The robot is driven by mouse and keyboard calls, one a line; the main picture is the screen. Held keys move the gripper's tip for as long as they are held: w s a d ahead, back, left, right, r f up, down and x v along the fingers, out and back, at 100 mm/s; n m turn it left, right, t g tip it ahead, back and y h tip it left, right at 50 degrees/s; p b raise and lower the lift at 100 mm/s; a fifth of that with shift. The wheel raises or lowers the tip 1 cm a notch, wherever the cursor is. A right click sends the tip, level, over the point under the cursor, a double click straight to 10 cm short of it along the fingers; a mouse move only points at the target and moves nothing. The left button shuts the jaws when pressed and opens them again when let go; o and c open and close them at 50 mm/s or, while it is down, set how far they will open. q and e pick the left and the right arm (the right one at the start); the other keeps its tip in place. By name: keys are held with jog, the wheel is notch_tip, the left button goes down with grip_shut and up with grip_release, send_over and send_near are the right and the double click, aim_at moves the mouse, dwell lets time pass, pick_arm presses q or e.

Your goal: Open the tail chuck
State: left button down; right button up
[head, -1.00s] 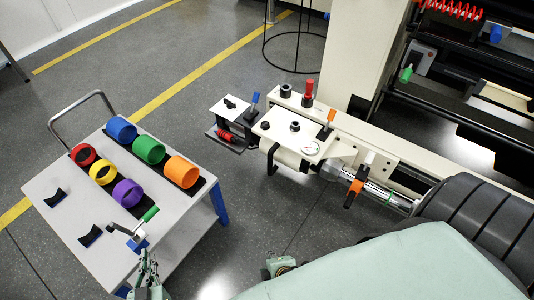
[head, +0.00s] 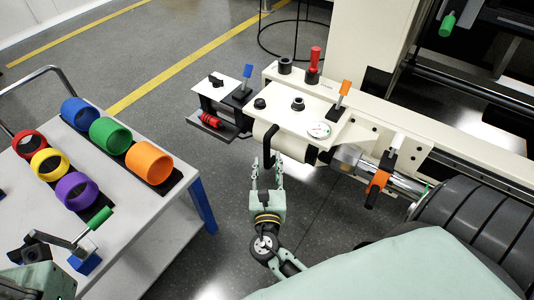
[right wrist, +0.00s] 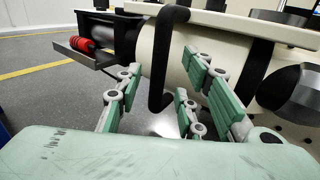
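The tail chuck (head: 345,158) is a metal collar at the right end of the cream tailstock. It holds the end of a shiny shaft; I cannot tell whether its jaws are shut. A black bent handle (head: 268,145) hangs at the tailstock's front. My right gripper (head: 267,168) is open just below and in front of this handle. In the right wrist view the black handle (right wrist: 160,95) stands between the spread fingers, with no clear contact. A mint part of my left arm (head: 42,281) shows at the bottom left; its fingers cannot be made out.
A white cart (head: 140,215) with coloured rings and a green-handled crank (head: 97,220) stands at left. A grey ribbed roller (head: 470,215) is at right. Floor between is open.

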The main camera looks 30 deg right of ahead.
aim_at(267, 155)
jog(key=b+x, duration=0.1)
jog(key=x, duration=0.4)
jog(key=shift+w+d, duration=0.15)
jog(key=shift+w, duration=0.15)
jog(key=shift+c, duration=0.6)
grip_shut()
jog(key=shift+f, duration=0.1)
